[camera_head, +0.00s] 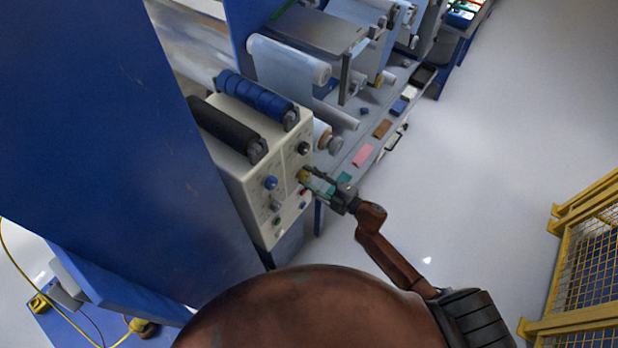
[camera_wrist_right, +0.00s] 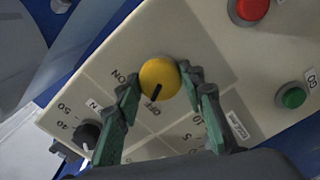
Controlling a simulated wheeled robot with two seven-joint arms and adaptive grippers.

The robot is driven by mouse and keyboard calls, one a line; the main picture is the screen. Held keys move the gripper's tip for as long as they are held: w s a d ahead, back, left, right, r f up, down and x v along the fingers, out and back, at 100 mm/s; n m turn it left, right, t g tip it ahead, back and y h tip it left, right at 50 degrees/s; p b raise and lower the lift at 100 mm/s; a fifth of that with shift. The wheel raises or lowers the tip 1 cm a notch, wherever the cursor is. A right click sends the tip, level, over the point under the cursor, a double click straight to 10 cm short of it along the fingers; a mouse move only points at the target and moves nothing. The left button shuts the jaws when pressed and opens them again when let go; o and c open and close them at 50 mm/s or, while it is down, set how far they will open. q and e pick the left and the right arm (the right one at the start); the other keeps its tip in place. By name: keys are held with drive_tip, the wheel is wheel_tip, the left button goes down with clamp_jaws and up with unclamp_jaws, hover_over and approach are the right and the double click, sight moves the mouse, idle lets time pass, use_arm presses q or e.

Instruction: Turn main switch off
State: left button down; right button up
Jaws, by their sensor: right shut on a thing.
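The main switch is a round yellow knob (camera_wrist_right: 160,76) on a cream control panel (camera_wrist_right: 215,45), with ON and OFF printed beside it. Its black pointer mark points toward OFF in the right wrist view. The knob also shows small in the head view (camera_head: 302,174), partly covered by my fingers. My right gripper (camera_wrist_right: 161,82) has its green-padded fingers on both sides of the knob and is shut on it. In the head view my right gripper (camera_head: 306,179) reaches the panel front from the right. My left gripper is not in view.
A red button (camera_wrist_right: 249,9), a green button (camera_wrist_right: 291,96) and a black dial (camera_wrist_right: 87,136) sit near the knob. A blue roller (camera_head: 255,95) and a black roller (camera_head: 228,130) lie above the box. Open floor lies right, before a yellow fence (camera_head: 570,265).

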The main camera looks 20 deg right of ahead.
drive_tip(key=shift+n+b, duration=0.3)
drive_tip(key=shift+n, duration=0.5)
drive_tip(key=o, duration=1.2)
drive_tip(key=shift+c, duration=0.2)
drive_tip(key=v, duration=1.2)
drive_tip(key=shift+w, duration=0.1)
